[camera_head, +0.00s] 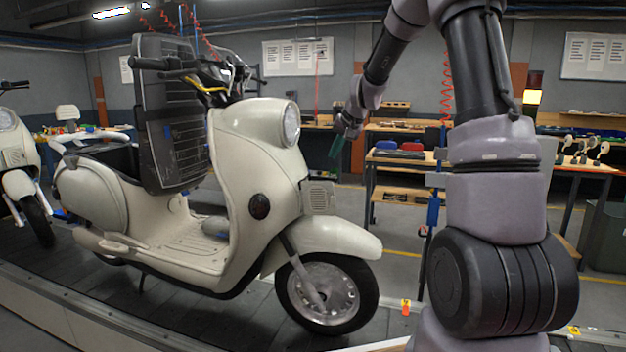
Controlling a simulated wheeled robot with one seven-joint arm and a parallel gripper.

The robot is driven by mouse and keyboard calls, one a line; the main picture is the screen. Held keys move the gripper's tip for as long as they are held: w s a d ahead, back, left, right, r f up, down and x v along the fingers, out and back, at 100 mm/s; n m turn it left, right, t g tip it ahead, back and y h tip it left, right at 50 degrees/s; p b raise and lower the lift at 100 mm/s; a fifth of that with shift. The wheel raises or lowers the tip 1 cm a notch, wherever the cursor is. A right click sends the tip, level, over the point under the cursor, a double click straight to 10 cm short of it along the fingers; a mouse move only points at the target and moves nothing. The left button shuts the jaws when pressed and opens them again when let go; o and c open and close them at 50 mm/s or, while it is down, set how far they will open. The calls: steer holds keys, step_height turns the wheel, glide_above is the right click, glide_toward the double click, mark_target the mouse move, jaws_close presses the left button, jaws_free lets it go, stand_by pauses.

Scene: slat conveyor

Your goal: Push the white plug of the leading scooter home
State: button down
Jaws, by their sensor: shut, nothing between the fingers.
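The leading scooter (245,165) is cream coloured and stands upright on the conveyor, facing right. Its headlight and front wheel are nearest my arm. Yellow and dark cables (208,87) show in the open handlebar area. I cannot make out the white plug at this size. My gripper (336,148) is shut and empty, pointing down in the air to the right of the headlight, apart from the scooter.
A dark slatted panel (172,125) stands upright over the scooter's footboard. A second cream scooter (14,150) is behind on the slat conveyor (215,315). Workbenches (415,160) with blue and red bins stand at the back right. A red-orange numbered marker (406,307) sits on the conveyor's edge.

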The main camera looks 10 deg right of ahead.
steer(key=w+f, duration=0.2)
steer(key=w+d+f, duration=0.1)
steer(key=f, duration=0.1)
steer(key=shift+w, duration=0.4)
steer(key=w+a+f, duration=0.5)
steer(key=w+f, duration=0.2)
steer(key=f, duration=0.1)
steer(key=shift+w+a, duration=0.3)
steer(key=shift+a, duration=0.05)
